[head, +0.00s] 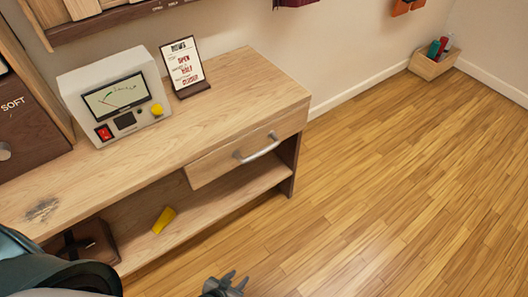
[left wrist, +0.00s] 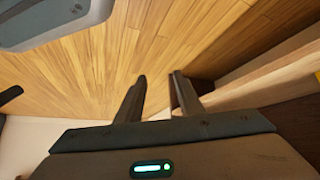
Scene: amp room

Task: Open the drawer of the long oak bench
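The long oak bench (head: 235,85) runs along the wall in the head view. Its drawer (head: 215,165) is at the right end under the top, and its front looks flush, so it appears shut. A silver bar handle (head: 258,149) crosses the drawer front. My left gripper (head: 236,280) is at the bottom edge of the head view, in front of the bench and apart from the handle. In the left wrist view its two fingers (left wrist: 159,78) stand apart with nothing between them. My right gripper is not in view.
A meter box (head: 115,95) and a small sign (head: 183,66) stand on the bench top. A yellow object (head: 164,220) lies on the lower shelf (head: 215,206). A wooden bin (head: 433,66) sits in the far corner. The wooden floor (head: 400,180) right of the bench is clear.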

